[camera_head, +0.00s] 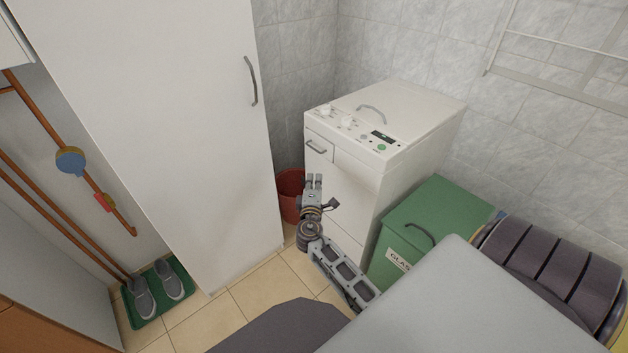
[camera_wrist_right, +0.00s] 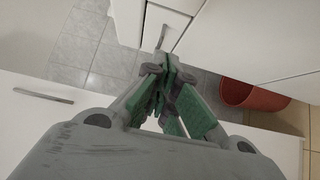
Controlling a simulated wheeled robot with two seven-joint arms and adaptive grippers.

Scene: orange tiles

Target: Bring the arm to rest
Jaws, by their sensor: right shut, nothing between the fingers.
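My right gripper (camera_head: 313,183) is raised in front of the white washing machine (camera_head: 345,198) in the head view, with its arm reaching up from the lower right. Its fingers are together and empty. In the right wrist view the green-padded fingers (camera_wrist_right: 168,75) meet near the middle, with nothing between them. I cannot tell whether the gripper touches the machine. My left gripper is not in view.
A tall white cabinet (camera_head: 170,130) stands to the left, and a red bucket (camera_head: 289,190) sits between it and the machine. A green glass bin (camera_head: 432,215) stands right of my forearm. Shoes (camera_head: 142,297) rest on a green mat (camera_head: 184,309). Some tiled floor (camera_head: 250,303) is clear.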

